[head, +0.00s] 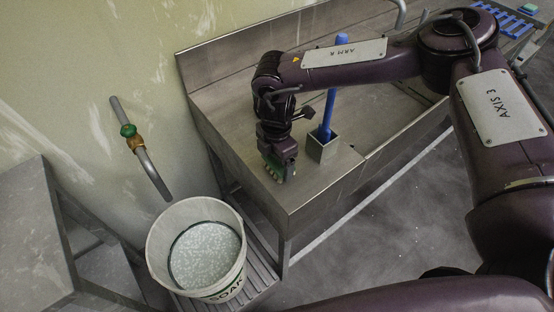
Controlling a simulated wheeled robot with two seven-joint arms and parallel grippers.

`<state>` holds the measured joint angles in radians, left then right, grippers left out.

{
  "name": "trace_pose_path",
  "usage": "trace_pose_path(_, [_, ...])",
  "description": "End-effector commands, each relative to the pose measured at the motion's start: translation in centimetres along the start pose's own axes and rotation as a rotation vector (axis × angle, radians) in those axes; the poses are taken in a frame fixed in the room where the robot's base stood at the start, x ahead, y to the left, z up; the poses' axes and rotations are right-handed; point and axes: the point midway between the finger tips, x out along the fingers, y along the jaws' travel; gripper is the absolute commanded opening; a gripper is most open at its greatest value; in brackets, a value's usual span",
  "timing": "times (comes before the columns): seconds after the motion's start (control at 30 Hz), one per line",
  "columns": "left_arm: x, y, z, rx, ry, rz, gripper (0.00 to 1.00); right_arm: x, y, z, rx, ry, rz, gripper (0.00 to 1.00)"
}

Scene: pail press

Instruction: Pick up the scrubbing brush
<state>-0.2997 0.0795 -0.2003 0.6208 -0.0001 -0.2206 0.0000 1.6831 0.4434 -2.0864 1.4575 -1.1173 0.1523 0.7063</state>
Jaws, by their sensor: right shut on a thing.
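My right gripper (279,160) points down over the left end of the steel sink counter. It is shut on a small green brush with pale bristles (274,172), which I take to be the scrubbing brush. The brush is at or just above the counter top; I cannot tell if it touches. The fingers partly hide it. My left gripper is out of view.
A blue handle (328,115) stands in a square metal holder (321,148) just right of the gripper. A white bucket (157,262) of foamy liquid stands on a slatted rack (262,270) below left. A pipe with a valve (130,140) is on the wall.

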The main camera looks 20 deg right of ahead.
Motion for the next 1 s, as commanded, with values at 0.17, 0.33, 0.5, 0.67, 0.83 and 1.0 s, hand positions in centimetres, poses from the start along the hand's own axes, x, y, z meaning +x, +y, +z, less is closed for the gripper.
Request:
trace_pose_path(0.17, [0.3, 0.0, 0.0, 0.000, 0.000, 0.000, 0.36, -1.8, 0.1, 0.0, 0.000, 0.001, 0.004, 0.59])
trace_pose_path(0.33, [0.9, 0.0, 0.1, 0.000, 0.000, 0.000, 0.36, -5.4, 0.2, 0.0, 0.000, 0.001, 0.007, 0.59])
trace_pose_path(0.5, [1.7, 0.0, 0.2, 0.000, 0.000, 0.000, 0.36, -10.5, 0.2, 0.0, 0.000, 0.001, 0.008, 0.59])
trace_pose_path(0.67, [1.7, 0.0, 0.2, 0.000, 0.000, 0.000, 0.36, -15.1, 0.1, 0.0, -0.002, -0.002, 0.007, 0.59])
trace_pose_path(0.83, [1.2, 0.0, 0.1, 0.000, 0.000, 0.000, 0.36, -18.2, 0.1, 0.0, -0.001, -0.003, 0.004, 0.59])
trace_pose_path(1.0, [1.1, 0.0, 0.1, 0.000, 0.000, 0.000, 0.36, -19.5, 0.0, 0.0, -0.001, -0.001, 0.002, 0.59])
